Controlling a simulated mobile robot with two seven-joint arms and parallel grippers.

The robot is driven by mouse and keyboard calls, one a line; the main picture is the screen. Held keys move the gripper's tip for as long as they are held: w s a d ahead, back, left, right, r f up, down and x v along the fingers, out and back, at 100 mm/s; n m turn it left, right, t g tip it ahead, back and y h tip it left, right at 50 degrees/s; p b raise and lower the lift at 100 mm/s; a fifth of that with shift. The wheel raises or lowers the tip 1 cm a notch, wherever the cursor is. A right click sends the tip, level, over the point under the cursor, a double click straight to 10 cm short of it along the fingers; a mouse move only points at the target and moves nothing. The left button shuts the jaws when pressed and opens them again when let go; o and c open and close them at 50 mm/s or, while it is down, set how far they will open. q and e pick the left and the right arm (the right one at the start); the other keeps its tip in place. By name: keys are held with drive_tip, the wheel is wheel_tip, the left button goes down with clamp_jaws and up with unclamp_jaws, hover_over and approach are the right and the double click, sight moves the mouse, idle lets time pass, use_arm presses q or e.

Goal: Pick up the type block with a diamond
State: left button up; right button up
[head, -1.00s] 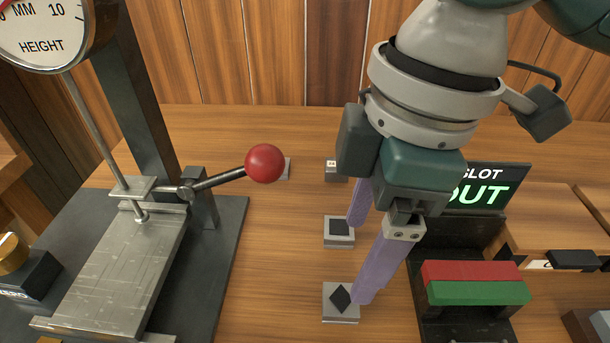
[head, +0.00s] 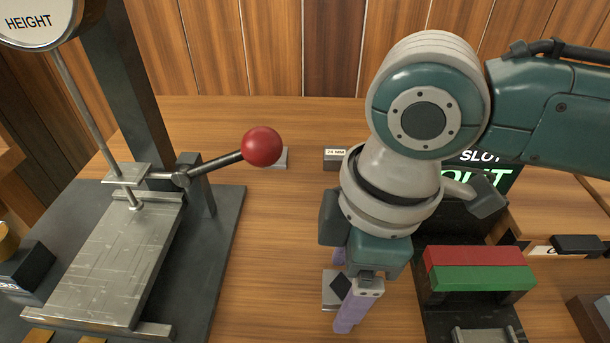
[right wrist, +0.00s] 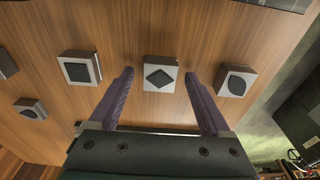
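The diamond type block (head: 328,293) is a small grey block with a black diamond on top, lying on the wooden bench and partly hidden by my right gripper in the head view. In the right wrist view the diamond block (right wrist: 160,86) appears between the fingertips. My right gripper (head: 340,295) is open with lilac fingers pointing down. Its fingers (right wrist: 159,73) show a gap on both sides of the block, and nothing is held. I cannot tell exactly how far the fingertips are above the bench. My left gripper is not in view.
A square-marked block (right wrist: 79,68) and a rounded-mark block (right wrist: 236,82) flank the diamond block. A press with a red knob (head: 262,146) stands left. A slot fixture with red and green bars (head: 480,278) stands right. Bare bench lies between press and blocks.

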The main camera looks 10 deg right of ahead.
drive_tip(key=c, duration=1)
clamp_jaws()
drive_tip(key=shift+r, duration=0.15)
